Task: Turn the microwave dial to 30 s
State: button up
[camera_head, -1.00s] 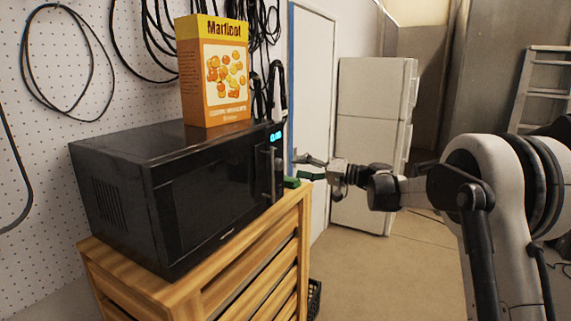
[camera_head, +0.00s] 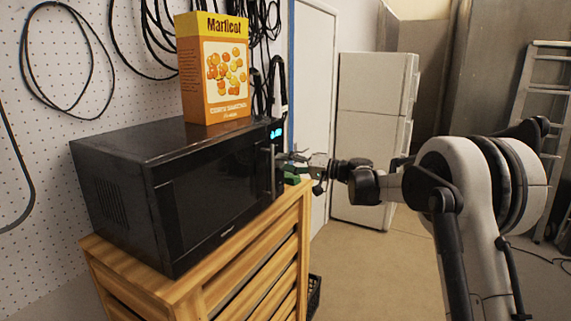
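The black microwave (camera_head: 215,195) stands on a wooden slatted cabinet, its door shut. A lit blue-green display (camera_head: 277,133) shows at the top right of its front; the digits are too small to read. The dial is not clearly visible; the lower control panel is partly hidden by the door handle (camera_head: 268,172) and my gripper. My gripper (camera_head: 287,165) reaches in from the right, with its fingers at or very close to the control panel, below the display. Its fingers look spread, but whether they touch the dial cannot be told.
An orange and yellow box (camera_head: 213,72) stands on top of the microwave. Cables hang on the pegboard behind. A white fridge (camera_head: 365,140) stands behind my arm.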

jog(key=c, duration=0.3)
jog(key=shift+f+m+b, duration=0.1)
jog(key=shift+m+b, duration=0.2)
jog(key=shift+b, duration=0.15)
jog(key=shift+f+m+b, duration=0.1)
jog(key=shift+m+b, duration=0.8)
jog(key=shift+b, duration=0.05)
jog(key=shift+m+b, duration=1.15)
jog(key=shift+m, duration=0.45)
jog(key=shift+m+t, duration=0.3)
jog(key=shift+t, duration=0.1)
jog(key=o, duration=1.2)
jog(key=shift+y, duration=0.3)
jog(key=shift+c, duration=0.2)
jog(key=shift+d, duration=0.1)
